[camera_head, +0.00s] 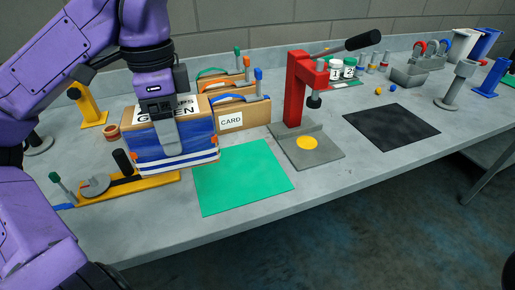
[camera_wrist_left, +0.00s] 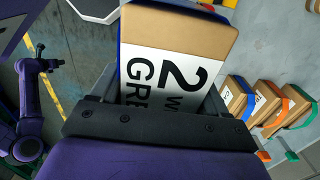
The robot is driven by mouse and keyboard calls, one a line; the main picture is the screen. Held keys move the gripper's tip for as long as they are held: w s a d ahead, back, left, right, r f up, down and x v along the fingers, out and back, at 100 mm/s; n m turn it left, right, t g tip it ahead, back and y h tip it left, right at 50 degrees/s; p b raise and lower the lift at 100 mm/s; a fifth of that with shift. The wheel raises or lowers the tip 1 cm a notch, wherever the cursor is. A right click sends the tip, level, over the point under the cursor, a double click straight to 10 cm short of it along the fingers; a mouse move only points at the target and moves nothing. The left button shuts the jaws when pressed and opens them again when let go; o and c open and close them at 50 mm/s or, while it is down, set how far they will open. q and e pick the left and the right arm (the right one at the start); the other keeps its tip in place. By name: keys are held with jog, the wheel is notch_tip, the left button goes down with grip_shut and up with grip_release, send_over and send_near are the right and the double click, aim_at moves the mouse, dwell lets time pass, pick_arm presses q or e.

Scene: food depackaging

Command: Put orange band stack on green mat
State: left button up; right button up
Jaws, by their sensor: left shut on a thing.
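My left gripper (camera_head: 172,138) is shut on a cardboard box (camera_head: 150,113) wrapped in blue with white stripes, with small orange bits at its lower edge. Its label reads partly "GREEN". The box also fills the top of the left wrist view (camera_wrist_left: 178,35), where a "2" shows. It is left of the green mat (camera_head: 243,178), which is bare. Whether the box touches the table is unclear. Behind it stand boxes with a green, an orange (camera_head: 233,87) and a blue band (camera_head: 235,117). A purple arm shows in the left wrist view; its gripper end (camera_wrist_left: 52,64) is small and unclear.
A red press (camera_head: 295,88) on a grey base stands right of the green mat. A black mat (camera_head: 391,126) lies bare further right. A yellow holder with a black handle (camera_head: 124,186) lies at the left, near the held box. Jars and a grey bin (camera_head: 410,76) stand behind.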

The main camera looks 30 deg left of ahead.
aim_at(206, 124)
pick_arm(q)
jog(key=shift+w+d+f+n+b, duration=0.25)
jog(key=shift+w+f+b, duration=0.45)
jog(key=shift+b, duration=0.4)
jog(key=w, duration=0.1)
jog(key=w+d, duration=0.1)
jog(key=w, duration=0.1)
jog(key=w+d+f+p, duration=0.1)
jog(key=shift+w+f, duration=0.1)
jog(key=shift+w, duration=0.15)
jog(key=w+f, duration=0.2)
jog(key=f, duration=0.1)
jog(key=w+d+f+p, duration=0.1)
jog(key=w+f, duration=0.1)
jog(key=f, duration=0.1)
jog(key=w+d+f, duration=0.1)
jog(key=w+f, duration=0.1)
jog(key=f, duration=0.1)
jog(key=shift+w+f+p, duration=0.1)
jog(key=shift+f+p, duration=0.2)
jog(key=shift+f, duration=0.05)
jog(key=shift+w+a+f, duration=0.15)
jog(key=shift+f, duration=0.05)
jog(key=shift+f+b, duration=0.15)
jog(key=shift+b, duration=0.15)
jog(key=o, duration=1.4)
jog(key=shift+c, duration=0.2)
